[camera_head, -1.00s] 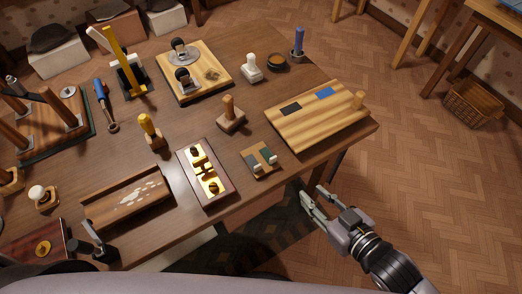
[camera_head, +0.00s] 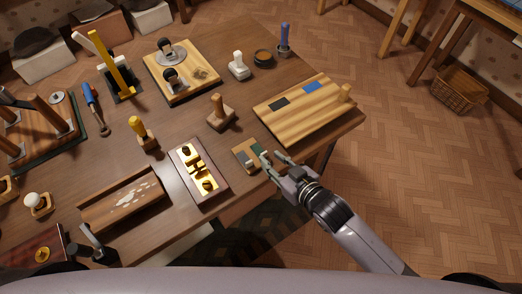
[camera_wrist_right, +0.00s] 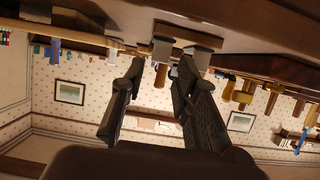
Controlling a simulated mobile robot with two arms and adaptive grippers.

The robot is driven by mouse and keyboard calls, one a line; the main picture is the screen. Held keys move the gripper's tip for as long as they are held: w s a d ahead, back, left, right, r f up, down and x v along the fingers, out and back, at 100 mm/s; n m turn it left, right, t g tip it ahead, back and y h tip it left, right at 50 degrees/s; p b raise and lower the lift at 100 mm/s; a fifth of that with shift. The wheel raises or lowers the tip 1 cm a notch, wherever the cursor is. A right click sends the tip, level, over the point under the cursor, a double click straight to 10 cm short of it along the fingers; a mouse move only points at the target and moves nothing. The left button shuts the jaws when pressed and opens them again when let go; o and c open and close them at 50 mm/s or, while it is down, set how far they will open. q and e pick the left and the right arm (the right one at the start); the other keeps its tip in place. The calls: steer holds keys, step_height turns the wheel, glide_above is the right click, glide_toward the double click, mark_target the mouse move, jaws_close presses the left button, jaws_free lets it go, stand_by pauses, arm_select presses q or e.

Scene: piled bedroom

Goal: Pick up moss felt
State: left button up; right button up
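A small wooden board (camera_head: 239,147) lies near the table's front edge, carrying dark green and greyish felt-like pieces with pale grip blocks. The green piece (camera_head: 255,147) looks like the moss felt, though its shade is hard to tell. My right gripper (camera_head: 266,167) is at the board's right front corner, fingers spread and empty. The right wrist view shows its open fingers (camera_wrist_right: 160,72) with nothing between them. Two pale-grey-ended blocks (camera_wrist_right: 163,47) show just beyond the fingertips. I cannot tell whether a finger touches the board. My left gripper is not in view.
A brass-fitted tray (camera_head: 180,158) stands left of the small board. A striped wooden board (camera_head: 320,112) with dark and blue patches lies to its right. A wooden-handled stamp (camera_head: 220,113) stands behind. Open floor (camera_head: 430,190) lies right of the table.

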mark_target(264, 153)
steer(key=x, duration=0.4)
steer(key=shift+a+r, duration=0.1)
steer(key=shift+c, duration=0.3)
steer(key=c, duration=0.5)
